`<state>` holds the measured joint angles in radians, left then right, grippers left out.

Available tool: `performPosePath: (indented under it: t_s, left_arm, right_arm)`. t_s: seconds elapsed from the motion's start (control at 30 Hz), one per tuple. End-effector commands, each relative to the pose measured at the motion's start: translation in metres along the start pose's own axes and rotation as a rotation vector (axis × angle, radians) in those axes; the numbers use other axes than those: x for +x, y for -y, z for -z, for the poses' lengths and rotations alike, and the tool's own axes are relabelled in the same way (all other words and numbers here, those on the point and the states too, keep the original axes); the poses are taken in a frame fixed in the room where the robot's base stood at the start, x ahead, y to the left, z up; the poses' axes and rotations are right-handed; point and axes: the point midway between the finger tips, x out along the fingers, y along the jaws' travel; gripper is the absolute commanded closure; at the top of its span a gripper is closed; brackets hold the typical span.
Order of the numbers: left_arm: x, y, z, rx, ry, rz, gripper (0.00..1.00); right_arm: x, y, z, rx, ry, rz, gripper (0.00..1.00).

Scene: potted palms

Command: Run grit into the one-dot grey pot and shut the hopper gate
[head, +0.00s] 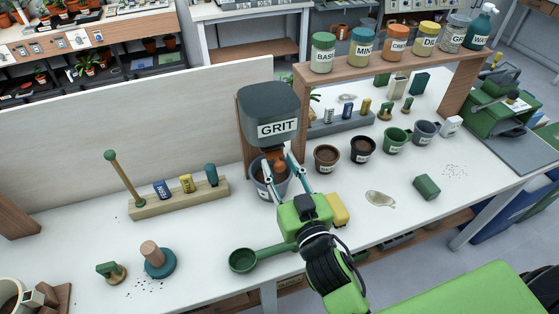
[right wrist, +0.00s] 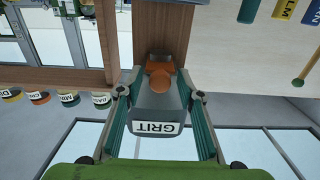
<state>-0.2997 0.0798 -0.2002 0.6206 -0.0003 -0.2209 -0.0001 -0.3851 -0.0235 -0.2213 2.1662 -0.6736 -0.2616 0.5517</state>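The grey hopper (head: 270,105) labelled GRIT hangs on a wooden upright, and its orange gate (head: 277,160) shows below the body. A grey pot (head: 262,183) stands under the outlet, partly hidden by my right gripper; its dots cannot be read. My right gripper (head: 276,160) is open, with its fingers spread to either side of the gate. In the right wrist view, the orange gate (right wrist: 158,75) and hopper (right wrist: 157,112) show between the spread fingers (right wrist: 158,95), with no contact visible. My left gripper is not in view.
A brown pot (head: 327,158), a black pot (head: 362,149) and a green pot (head: 396,140) stand right of the hopper. A green scoop (head: 243,260) lies beside my right arm. The front-left bench has free room.

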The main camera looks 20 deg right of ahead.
Motion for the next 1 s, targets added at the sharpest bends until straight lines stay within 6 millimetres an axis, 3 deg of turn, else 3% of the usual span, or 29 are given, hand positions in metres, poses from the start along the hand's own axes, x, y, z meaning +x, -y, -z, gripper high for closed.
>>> performPosePath:
  t_s: [0.4,0.43,0.57,1.0]
  left_arm:
    - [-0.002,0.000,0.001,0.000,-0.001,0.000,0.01]
    - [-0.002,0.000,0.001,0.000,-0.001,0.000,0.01]
    - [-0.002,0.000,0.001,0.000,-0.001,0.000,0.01]
    - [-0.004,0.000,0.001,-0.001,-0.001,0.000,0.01]
  right_arm:
    - [0.009,0.000,0.000,0.000,0.000,0.000,0.66]
    - [0.009,0.000,0.000,0.000,0.000,0.000,0.68]
    - [0.009,0.000,0.000,0.000,0.000,0.000,1.00]
    - [-0.006,0.000,0.000,0.000,0.000,-0.001,1.00]
